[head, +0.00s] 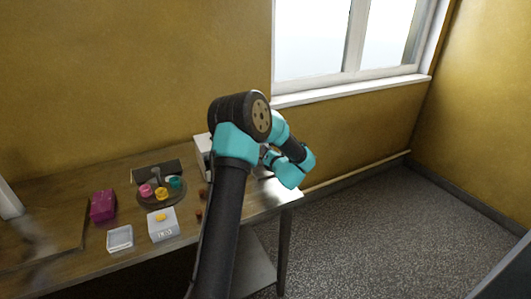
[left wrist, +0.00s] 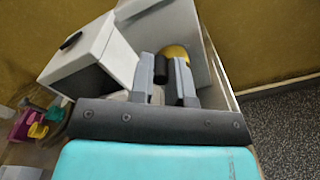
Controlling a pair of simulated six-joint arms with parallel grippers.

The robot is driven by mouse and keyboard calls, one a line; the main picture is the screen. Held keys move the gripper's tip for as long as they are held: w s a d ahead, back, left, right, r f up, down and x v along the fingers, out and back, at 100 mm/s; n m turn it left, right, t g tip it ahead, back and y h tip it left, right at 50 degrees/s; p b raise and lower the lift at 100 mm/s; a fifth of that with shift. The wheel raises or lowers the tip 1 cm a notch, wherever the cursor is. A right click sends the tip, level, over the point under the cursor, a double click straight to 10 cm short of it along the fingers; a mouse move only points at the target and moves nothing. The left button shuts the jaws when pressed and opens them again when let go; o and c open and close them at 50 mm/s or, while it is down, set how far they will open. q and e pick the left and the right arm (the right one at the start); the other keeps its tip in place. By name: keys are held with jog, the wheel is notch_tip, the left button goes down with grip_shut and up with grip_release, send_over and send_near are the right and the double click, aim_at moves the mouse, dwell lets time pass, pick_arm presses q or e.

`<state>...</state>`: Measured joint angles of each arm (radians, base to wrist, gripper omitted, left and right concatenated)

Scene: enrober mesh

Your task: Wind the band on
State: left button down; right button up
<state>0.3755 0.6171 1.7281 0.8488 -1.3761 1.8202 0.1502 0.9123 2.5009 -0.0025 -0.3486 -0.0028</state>
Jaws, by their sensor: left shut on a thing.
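My left gripper (left wrist: 164,88) has its two grey fingers on either side of a small dark upright handle (left wrist: 160,68), and is shut on it. A yellow round part (left wrist: 178,54) shows just behind the handle. Beside them is a white box-shaped machine housing (left wrist: 88,56) with a dark oval on its face. In the head view, the white machine (head: 203,148) stands at the table's right end, mostly hidden behind my left arm. The mesh band cannot be made out in either view. My right gripper is not in view.
On the wooden table (head: 92,178) are a magenta box (head: 103,206), a clear tray (head: 119,238), a white scale (head: 163,230) and a dark round tray (head: 147,202) with coloured pots. Small brown pieces (head: 199,213) lie near my arm. A window (head: 320,45) is behind.

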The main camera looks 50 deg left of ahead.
pick_arm(q)
jog(key=w+m, duration=0.1)
jog(key=m, duration=0.4)
jog(key=w+f+m, duration=0.1)
jog(key=m, duration=0.3)
jog(key=w+m, duration=0.1)
jog(key=m, duration=0.4)
jog(key=shift+d+f+m, duration=0.3)
jog(key=shift+d, duration=0.1)
jog(key=m, duration=0.2)
jog(key=f+m, duration=0.1)
jog(key=m, duration=0.1)
jog(key=shift+f+m, duration=0.1)
jog(key=shift+m, duration=0.3)
jog(key=c, duration=1.1)
grip_release()
jog(key=shift+d, duration=0.15)
